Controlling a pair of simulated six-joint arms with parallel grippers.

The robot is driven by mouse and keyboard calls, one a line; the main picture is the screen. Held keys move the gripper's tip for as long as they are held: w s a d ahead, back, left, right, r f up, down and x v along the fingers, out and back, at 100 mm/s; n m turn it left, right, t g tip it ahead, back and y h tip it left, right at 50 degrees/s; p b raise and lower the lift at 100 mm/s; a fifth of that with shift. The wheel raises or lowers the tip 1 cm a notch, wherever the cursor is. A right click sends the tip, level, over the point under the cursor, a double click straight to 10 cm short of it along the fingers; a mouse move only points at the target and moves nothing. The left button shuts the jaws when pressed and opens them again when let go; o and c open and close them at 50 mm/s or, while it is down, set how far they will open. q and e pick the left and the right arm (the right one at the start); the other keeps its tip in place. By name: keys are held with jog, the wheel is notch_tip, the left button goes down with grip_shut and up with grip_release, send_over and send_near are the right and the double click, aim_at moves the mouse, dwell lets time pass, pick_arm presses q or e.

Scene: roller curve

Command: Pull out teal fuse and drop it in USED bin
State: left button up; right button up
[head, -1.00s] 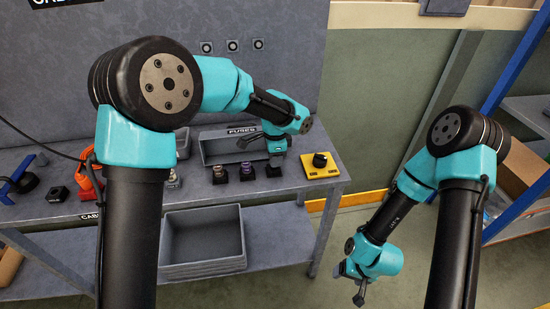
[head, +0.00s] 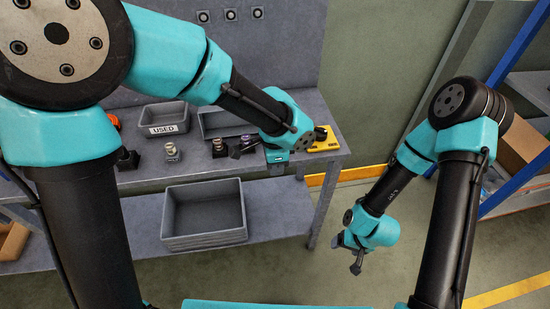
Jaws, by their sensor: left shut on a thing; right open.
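My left gripper (head: 276,164) is low over the right end of the row of fuse holders on the bench. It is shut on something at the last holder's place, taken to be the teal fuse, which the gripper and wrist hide. I cannot tell whether the fuse is still seated. The grey USED bin (head: 165,115) stands left of the gripper at the back of the bench, its white label facing me. My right gripper (head: 350,258) is open and empty, hanging over the floor to the right of the bench.
Other fuses (head: 172,152) stand in black holders left of my gripper. A second grey bin (head: 213,122) is partly hidden behind my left arm. A yellow block (head: 325,141) with a black knob sits at the bench's right end. A grey crate (head: 204,212) rests on the lower shelf.

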pick_arm(q)
jog(key=shift+w, duration=0.2)
dwell(0.4)
jog(key=shift+w+a, duration=0.15)
jog(key=shift+w, duration=3.05)
jog(key=shift+w+a, duration=0.1)
jog(key=shift+w, duration=3.1)
jog(key=shift+w, duration=0.15)
jog(key=shift+w+a, duration=0.1)
jog(key=shift+w, duration=1.15)
jog(key=shift+a, duration=0.1)
